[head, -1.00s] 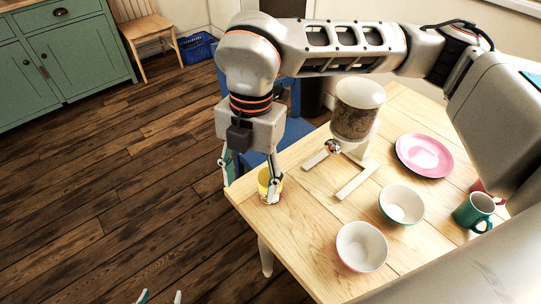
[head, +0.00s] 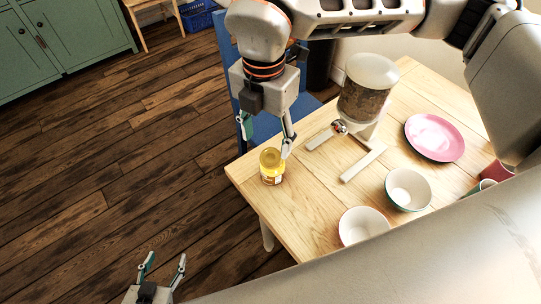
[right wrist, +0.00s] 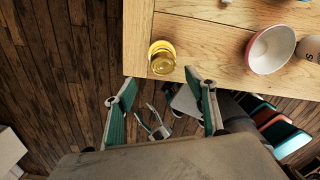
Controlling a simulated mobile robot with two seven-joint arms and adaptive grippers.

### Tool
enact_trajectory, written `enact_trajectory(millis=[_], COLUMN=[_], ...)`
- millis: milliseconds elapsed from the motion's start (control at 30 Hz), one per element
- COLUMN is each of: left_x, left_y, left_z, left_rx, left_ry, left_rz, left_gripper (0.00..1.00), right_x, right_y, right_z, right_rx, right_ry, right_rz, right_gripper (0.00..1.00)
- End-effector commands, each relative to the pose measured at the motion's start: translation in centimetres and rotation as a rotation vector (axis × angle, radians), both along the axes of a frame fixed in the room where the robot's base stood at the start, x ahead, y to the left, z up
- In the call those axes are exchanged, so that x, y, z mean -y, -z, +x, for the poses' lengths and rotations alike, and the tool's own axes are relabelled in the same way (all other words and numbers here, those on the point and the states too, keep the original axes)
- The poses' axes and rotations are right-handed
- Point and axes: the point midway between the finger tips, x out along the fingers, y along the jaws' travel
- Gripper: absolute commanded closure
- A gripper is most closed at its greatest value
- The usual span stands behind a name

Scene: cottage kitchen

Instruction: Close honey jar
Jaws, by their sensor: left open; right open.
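The honey jar (head: 271,168) is a small golden-yellow jar with a pale label, upright near the table's left corner. It also shows near the table edge in the right wrist view (right wrist: 162,60). I cannot tell whether its top is a lid or an open mouth, and I see no separate lid. My left gripper (head: 166,258) is open and empty, low over the floor, left of the table.
On the wooden table (head: 308,190) stand a cereal dispenser (head: 367,85), a pink plate (head: 434,138), two bowls (head: 408,188) (head: 362,226) and a partly hidden mug (head: 487,185). A blue chair (head: 262,122) is behind the left corner. The floor at left is clear.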

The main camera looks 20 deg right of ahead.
Motion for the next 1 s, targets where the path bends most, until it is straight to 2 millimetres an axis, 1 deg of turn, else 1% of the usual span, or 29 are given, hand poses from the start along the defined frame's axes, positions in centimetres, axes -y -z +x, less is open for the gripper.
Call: enact_trajectory(millis=[33, 367, 467, 633, 733, 833, 1000], left_x=[0.0, 0.0, 0.0, 0.0, 0.0, 0.0, 0.0], left_y=[0.0, -0.1, -0.2, -0.2, -0.1, -0.1, -0.1], left_z=[0.0, 0.1, 0.1, 0.1, 0.1, 0.1, 0.2], left_rx=[0.000, 0.003, 0.003, 0.004, 0.002, 0.002, 0.004], left_ry=[0.000, 0.000, 0.000, -0.001, -0.001, -0.001, -0.001], left_rz=[0.000, 0.000, 0.000, 0.000, 0.000, 0.000, 0.001], left_gripper=[0.47, 0.47, 0.47, 0.47, 0.47, 0.47, 0.47], right_x=[0.0, 0.1, 0.3, 1.0, 0.9, 0.9, 0.9], right_y=[0.3, 0.5, 1.3, 3.7, 5.0, 5.6, 5.5], right_z=[0.0, 0.0, -0.2, -0.5, -0.4, -0.4, -0.3], right_rx=[-0.001, 0.000, -0.002, -0.004, -0.003, -0.002, -0.001], right_ry=[0.000, 0.000, 0.000, 0.000, -0.001, -0.001, -0.001], right_rz=[0.001, 0.000, -0.001, 0.000, 0.000, 0.001, 0.001], right_gripper=[0.44, 0.44, 0.44, 0.44, 0.44, 0.44, 0.44])
